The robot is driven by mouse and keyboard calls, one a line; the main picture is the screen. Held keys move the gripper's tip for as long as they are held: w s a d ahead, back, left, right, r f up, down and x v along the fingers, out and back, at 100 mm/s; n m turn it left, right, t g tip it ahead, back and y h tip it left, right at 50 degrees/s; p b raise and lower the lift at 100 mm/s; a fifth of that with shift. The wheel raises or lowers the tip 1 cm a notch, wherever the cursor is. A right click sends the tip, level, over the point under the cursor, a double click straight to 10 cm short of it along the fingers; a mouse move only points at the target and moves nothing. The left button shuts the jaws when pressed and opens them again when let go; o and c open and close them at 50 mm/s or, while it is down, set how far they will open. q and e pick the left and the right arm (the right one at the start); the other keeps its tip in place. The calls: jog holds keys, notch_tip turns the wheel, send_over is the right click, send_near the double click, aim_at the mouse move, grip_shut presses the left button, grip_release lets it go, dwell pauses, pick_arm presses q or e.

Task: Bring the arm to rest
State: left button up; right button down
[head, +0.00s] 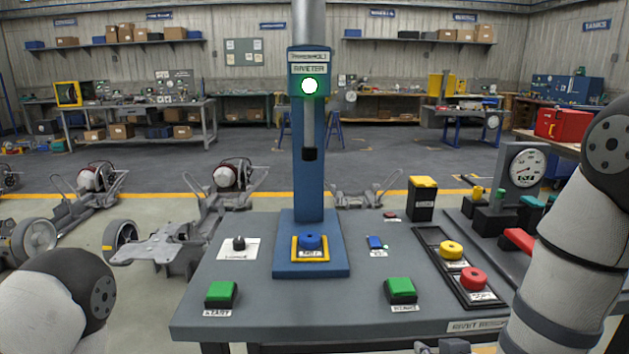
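My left arm (62,300) shows only as a white and dark rounded link at the lower left edge; its gripper is out of the picture. My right arm (570,250) comes down along the right side, bent at a dark joint (608,145), and its forearm leaves through the bottom edge. A small grey metal piece (442,347) shows at the bottom edge, left of that forearm. It may be part of my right gripper, but its fingers cannot be made out. No held object shows on either arm.
A grey bench (330,310) stands ahead with a blue press column (308,170), its green lamp (310,86) lit. Green buttons (221,292) (400,289), yellow (451,250) and red (473,278) buttons, and a gauge (524,167) are on the benches. Wheeled chassis (165,245) stand behind left.

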pick_arm(q)
jog(key=shift+w, duration=0.4)
pick_arm(e)
jog(key=s+d+f+g, duration=0.1)
jog(key=s+f+g, duration=0.3)
jog(key=s, duration=0.7)
jog(key=s+d+f+g, duration=0.1)
jog(key=s+f+g, duration=0.3)
jog(key=s+f, duration=0.3)
jog(key=s+d+f+g, duration=0.1)
jog(key=s+f+g, duration=0.2)
jog(key=s, duration=1.3)
notch_tip(320, 180, down, 2)
jog(key=shift+s+d+f+m+g+h, duration=0.2)
jog(key=shift+m+g+h, duration=0.1)
jog(key=shift+m+g, duration=0.1)
